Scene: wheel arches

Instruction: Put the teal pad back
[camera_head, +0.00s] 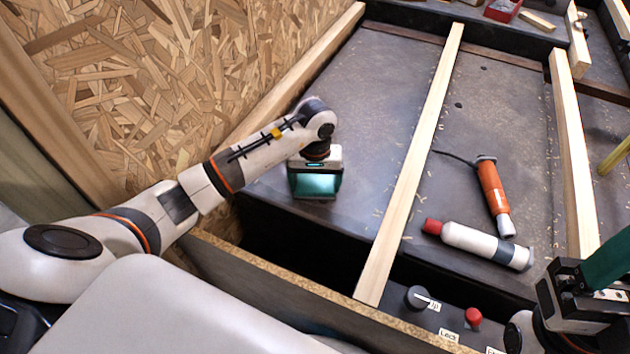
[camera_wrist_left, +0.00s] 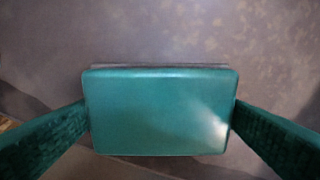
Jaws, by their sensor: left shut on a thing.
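The teal pad (camera_wrist_left: 160,110) fills the middle of the left wrist view, a smooth block with a thin greyish layer along its far edge. The two dark teal fingers of my left gripper (camera_wrist_left: 160,118) press on its left and right sides. In the head view my left gripper (camera_head: 315,185) points down over the dark floor panel, left of the middle wooden strip. There its teal fingers and the pad blend together, and any gap below the pad is hidden. My right gripper (camera_head: 606,262) is partly cut off at the lower right; its opening is unclear.
The dark floor panel (camera_head: 375,95) around the left gripper is clear. Wooden strips (camera_head: 415,160) divide it. An orange-handled tool (camera_head: 492,187) and a white canister with a red cap (camera_head: 480,243) lie right of the middle strip. A chipboard wall (camera_head: 200,70) stands at left. A knob (camera_head: 418,297) and red button (camera_head: 473,317) sit in front.

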